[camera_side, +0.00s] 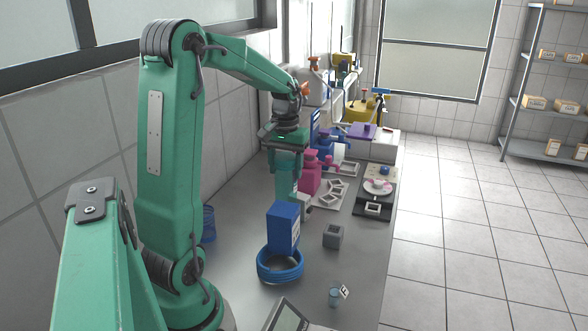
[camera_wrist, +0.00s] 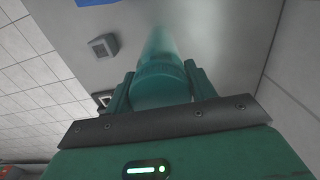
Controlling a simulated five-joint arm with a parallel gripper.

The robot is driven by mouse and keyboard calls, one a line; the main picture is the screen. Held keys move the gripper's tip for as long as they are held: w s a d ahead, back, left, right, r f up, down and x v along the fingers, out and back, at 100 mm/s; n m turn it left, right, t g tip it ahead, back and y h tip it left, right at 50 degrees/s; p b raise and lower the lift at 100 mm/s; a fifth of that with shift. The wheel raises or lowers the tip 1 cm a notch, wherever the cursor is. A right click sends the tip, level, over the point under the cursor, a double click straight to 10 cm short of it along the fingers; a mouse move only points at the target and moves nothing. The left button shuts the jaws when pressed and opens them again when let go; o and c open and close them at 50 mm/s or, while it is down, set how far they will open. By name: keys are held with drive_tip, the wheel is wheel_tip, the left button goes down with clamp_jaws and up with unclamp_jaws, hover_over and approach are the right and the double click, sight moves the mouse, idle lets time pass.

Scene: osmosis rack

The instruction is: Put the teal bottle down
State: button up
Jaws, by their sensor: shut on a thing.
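The teal bottle (camera_wrist: 160,68) is between the two fingers of my gripper (camera_wrist: 162,88) in the wrist view. Its ridged collar sits nearest the gripper, and its body stretches away, pale and blurred at the far end. In the side view my gripper (camera_side: 288,160) points down over the bench, with the teal bottle (camera_side: 287,190) below it. A blue box stands in front and hides the lower end. I cannot tell whether the bottle touches the bench.
The blue box (camera_side: 283,228) stands by a blue coil (camera_side: 279,273) on the grey bench. A grey block (camera_side: 333,237) and a small beaker (camera_side: 335,297) are to the right. Pink bottles (camera_side: 311,172) and a scale (camera_side: 378,187) stand behind. Bare bench (camera_side: 240,225) lies left of the box.

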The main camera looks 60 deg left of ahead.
sight(286, 178)
drive_tip(key=shift+f, duration=2.05)
drive_tip(key=o, duration=1.2)
drive_tip(key=shift+o, duration=0.2)
wheel_tip(286, 178, up, 12)
drive_tip(key=shift+r, duration=0.15)
